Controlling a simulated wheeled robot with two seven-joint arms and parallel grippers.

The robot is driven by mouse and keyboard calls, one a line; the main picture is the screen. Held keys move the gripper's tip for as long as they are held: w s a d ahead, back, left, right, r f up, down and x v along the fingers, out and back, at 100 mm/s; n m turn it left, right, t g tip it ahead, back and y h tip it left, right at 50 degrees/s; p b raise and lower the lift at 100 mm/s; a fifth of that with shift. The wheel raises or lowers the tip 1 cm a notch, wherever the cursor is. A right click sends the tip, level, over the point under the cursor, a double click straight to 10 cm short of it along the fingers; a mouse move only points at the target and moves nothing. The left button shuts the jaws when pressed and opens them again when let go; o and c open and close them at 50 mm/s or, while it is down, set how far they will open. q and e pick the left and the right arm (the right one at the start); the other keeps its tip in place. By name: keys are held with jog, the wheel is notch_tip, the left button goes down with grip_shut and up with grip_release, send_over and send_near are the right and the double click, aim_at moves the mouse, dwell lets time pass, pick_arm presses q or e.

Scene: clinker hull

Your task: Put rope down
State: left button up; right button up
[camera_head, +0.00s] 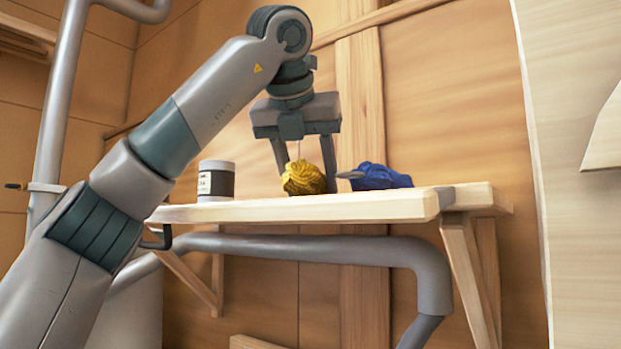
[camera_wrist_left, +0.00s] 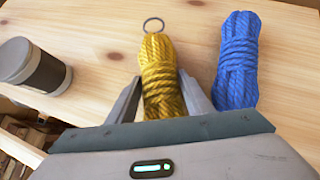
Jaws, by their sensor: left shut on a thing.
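A yellow rope bundle (camera_head: 304,178) is at the wooden shelf's top, between the fingers of my left gripper (camera_head: 307,178). In the left wrist view the yellow rope (camera_wrist_left: 158,72) lies lengthwise between the two fingers (camera_wrist_left: 163,100), which are shut on it. A metal ring (camera_wrist_left: 153,25) shows at its far end. The rope looks at or very near the shelf surface; I cannot tell whether it bears on it. A blue rope bundle (camera_head: 376,177) lies on the shelf to the right, apart from the yellow one; it also shows in the left wrist view (camera_wrist_left: 237,62). My right gripper is not in view.
The wooden shelf (camera_head: 300,210) is fixed to the plank wall on brackets. A dark can with a pale lid (camera_head: 216,180) stands at its left, also in the left wrist view (camera_wrist_left: 36,68). A grey pipe (camera_head: 330,249) runs below. Bare shelf shows between can and yellow rope.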

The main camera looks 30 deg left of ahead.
aim_at(297, 160)
pick_arm(q)
jog(key=shift+d+f, duration=0.1)
jog(key=shift+f, duration=0.05)
jog(key=o, duration=1.3)
jog(key=shift+s+d+r+b, duration=0.1)
jog(key=shift+s+r+b, duration=0.25)
jog(key=shift+s+r, duration=0.15)
jog(key=b+v, duration=0.2)
jog(key=v, duration=0.7)
jog(key=shift+s+r, duration=0.15)
jog(key=shift+r, duration=0.15)
jog(key=shift+s+d+r, duration=0.15)
jog(key=shift+s+r, duration=0.25)
jog(key=shift+r, duration=0.05)
